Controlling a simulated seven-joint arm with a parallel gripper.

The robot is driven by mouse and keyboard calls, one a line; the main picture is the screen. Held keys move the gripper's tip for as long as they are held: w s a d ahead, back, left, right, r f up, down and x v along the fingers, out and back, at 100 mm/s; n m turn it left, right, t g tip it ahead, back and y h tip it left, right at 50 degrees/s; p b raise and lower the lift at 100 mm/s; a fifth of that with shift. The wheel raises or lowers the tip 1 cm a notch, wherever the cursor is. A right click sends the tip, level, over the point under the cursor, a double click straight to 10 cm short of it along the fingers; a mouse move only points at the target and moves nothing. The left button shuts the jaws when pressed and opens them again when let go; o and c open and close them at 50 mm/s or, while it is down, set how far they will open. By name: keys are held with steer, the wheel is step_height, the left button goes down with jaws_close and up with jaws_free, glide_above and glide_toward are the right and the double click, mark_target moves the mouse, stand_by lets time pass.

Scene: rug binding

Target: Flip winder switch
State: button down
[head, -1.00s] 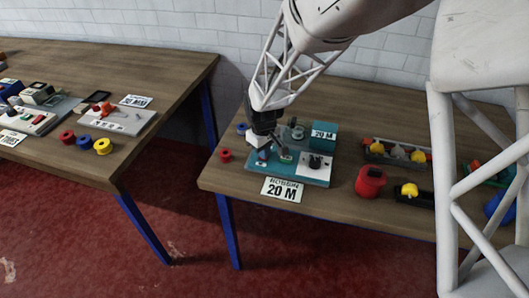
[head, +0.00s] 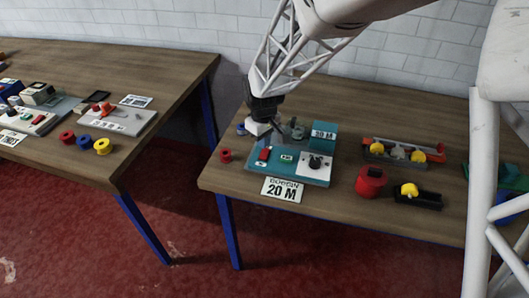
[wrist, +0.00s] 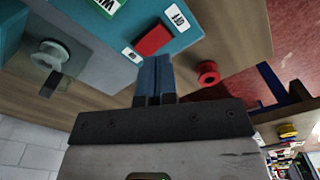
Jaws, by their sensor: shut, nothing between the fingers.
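The winder (head: 255,174) is a teal panel on the right-hand table, with a grey back part. Its red switch (head: 263,154) is at the panel's left and also shows in the wrist view (wrist: 153,40). White labels sit at both ends of the switch; one reads OFF (wrist: 178,17). I cannot tell which way the switch is tipped. A green WIND label (head: 287,157) lies right of it. My gripper (head: 272,129) hangs above the back left of the winder.
A 20 M card (head: 284,190) lies at the winder's front. A black knob (head: 316,162) is on its right side. A gap separates this table from the left one.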

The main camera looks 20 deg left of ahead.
steer(key=shift+r, duration=1.15)
steer(key=shift+d+r, duration=0.1)
steer(key=shift+d, duration=0.1)
steer(key=s+d+r+m+t, duration=0.1)
steer(key=s+d+r+m, duration=0.4)
steer(key=d, duration=0.6)
steer(key=s+d+r+m, duration=0.1)
steer(key=s+d+r, duration=0.2)
steer(key=d+r, duration=0.6)
steer(key=s+d+r+m+t, duration=0.1)
steer(key=s+d+m, duration=0.5)
steer(key=s+d, duration=1)
steer(key=shift+s+d+r+t, duration=0.3)
steer(key=shift+s+r, duration=0.35)
steer(key=shift+s, duration=0.45)
